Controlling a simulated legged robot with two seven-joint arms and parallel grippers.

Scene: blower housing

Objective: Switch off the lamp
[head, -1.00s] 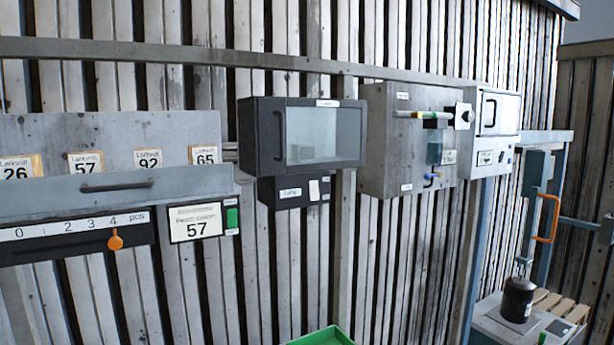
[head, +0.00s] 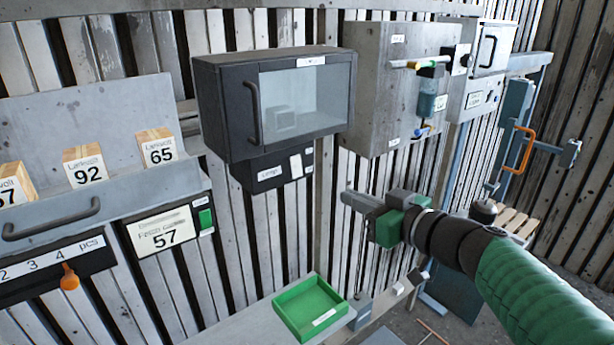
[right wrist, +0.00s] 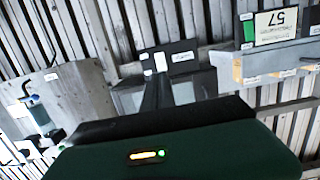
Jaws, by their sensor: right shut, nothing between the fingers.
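A dark cabinet (head: 225,110) with a glass door (head: 305,100) hangs on the slatted wall. Below it is a black switch panel (head: 262,165) with a label that seems to read Lamp and a white rocker switch (head: 296,166). The panel also shows in the right wrist view (right wrist: 182,58), turned over. I cannot tell whether a lamp is lit. My right gripper (head: 352,201) is shut and empty, right of and below the panel, apart from it. Its dark fingers (right wrist: 155,85) point toward the panel in the right wrist view. My left gripper is not in view.
A grey box (head: 375,85) with a valve and small bottle hangs right of the cabinet. A green tray (head: 310,308) lies on a shelf below. Number blocks, a drawer (head: 60,215) and an orange slider knob (head: 69,279) are at left. Space before the panel looks clear.

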